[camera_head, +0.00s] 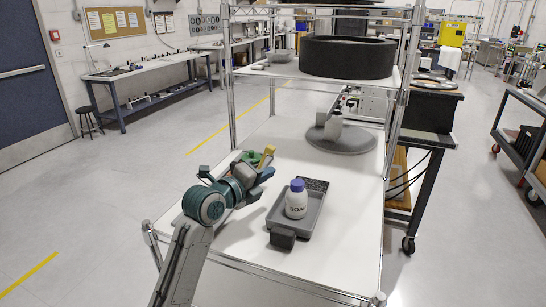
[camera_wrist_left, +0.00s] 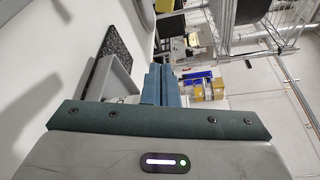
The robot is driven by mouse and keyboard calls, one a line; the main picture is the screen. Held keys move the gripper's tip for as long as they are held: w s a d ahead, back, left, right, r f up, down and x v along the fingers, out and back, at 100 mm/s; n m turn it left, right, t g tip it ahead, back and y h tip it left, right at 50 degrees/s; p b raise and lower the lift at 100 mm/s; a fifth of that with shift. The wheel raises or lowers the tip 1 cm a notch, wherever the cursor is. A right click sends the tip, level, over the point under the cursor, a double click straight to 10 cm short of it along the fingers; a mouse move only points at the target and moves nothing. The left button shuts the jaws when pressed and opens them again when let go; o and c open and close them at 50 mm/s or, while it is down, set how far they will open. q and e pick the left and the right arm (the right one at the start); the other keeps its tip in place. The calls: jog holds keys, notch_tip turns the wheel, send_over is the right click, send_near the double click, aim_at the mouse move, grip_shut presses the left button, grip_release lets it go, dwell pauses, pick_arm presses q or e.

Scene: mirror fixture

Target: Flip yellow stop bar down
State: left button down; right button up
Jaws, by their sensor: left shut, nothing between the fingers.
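A small yellow piece (camera_head: 267,154), apparently the stop bar, sticks up at a slant beside a green part on the white shelf. Its lower end is hidden behind my arm, so how it is mounted cannot be seen. My left gripper (camera_head: 266,173) is just in front of the yellow piece in the head view; whether they touch cannot be told. In the left wrist view the blue fingers (camera_wrist_left: 161,85) are together with nothing between them. The stop bar cannot be made out there. My right gripper is in neither view.
A grey round disc (camera_head: 341,139) lies farther back. Chrome posts (camera_head: 393,115) bound the shelf.

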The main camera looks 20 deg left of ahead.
pick_arm(q)
jog(key=r+p+x, duration=0.1)
jog(key=p+x, duration=0.2)
jog(key=x, duration=0.6)
jog(key=a+p, duration=0.1)
jog(key=a, duration=0.1)
jog(key=a+p, duration=0.1)
jog(key=a, duration=0.1)
jog(key=shift+s+r, duration=0.15)
jog(key=shift+s, duration=0.05)
jog(key=shift+d, duration=0.1)
